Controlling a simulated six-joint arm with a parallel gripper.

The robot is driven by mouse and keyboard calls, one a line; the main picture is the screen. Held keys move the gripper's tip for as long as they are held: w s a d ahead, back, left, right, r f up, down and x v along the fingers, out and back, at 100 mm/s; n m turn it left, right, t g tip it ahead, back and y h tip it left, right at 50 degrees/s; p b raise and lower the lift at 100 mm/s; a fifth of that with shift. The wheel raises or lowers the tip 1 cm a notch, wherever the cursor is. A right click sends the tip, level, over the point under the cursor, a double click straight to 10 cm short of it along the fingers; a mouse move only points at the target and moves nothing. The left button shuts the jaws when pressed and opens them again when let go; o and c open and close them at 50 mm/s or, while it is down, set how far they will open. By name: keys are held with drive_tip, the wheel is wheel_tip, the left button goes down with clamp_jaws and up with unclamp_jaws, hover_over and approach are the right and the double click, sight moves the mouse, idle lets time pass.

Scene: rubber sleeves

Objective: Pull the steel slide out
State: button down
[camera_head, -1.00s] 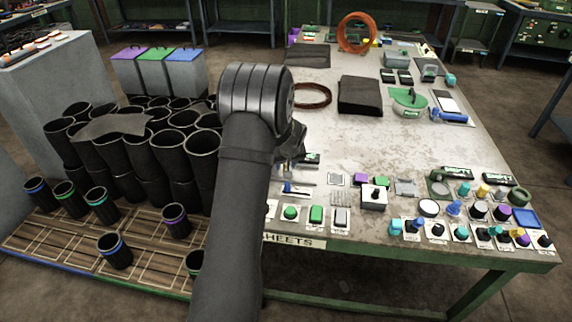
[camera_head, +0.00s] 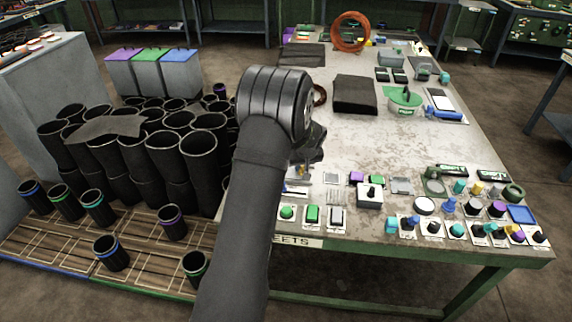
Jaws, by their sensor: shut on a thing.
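My gripper (camera_head: 304,168) is at the left front part of the workbench, pointing down, largely hidden behind my dark wrist. It is shut on a small metal part that appears to be the steel slide (camera_head: 297,187). Only a light grey bit of this part shows, with a blue bit beside it, just right of my forearm. The contact between the fingers and the part is too small and covered to make out.
Labelled buttons, switches and knobs line the front edge of the workbench (camera_head: 400,150), close right of my gripper. A green button (camera_head: 287,212) is just in front. Black sleeves (camera_head: 200,160) stand crowded left of my arm. The bench middle is mostly clear.

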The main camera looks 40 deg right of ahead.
drive_tip(key=shift+s+d, duration=1.2)
drive_tip(key=shift+s, duration=0.05)
drive_tip(key=c, duration=1.3)
unclamp_jaws()
drive_tip(key=shift+r, duration=0.25)
drive_tip(key=v, duration=1.7)
drive_tip(key=shift+s+f, duration=0.1)
drive_tip(key=shift+s, duration=0.1)
drive_tip(key=shift+f, duration=0.15)
drive_tip(key=x, duration=1.7)
drive_tip(key=shift+w, duration=0.3)
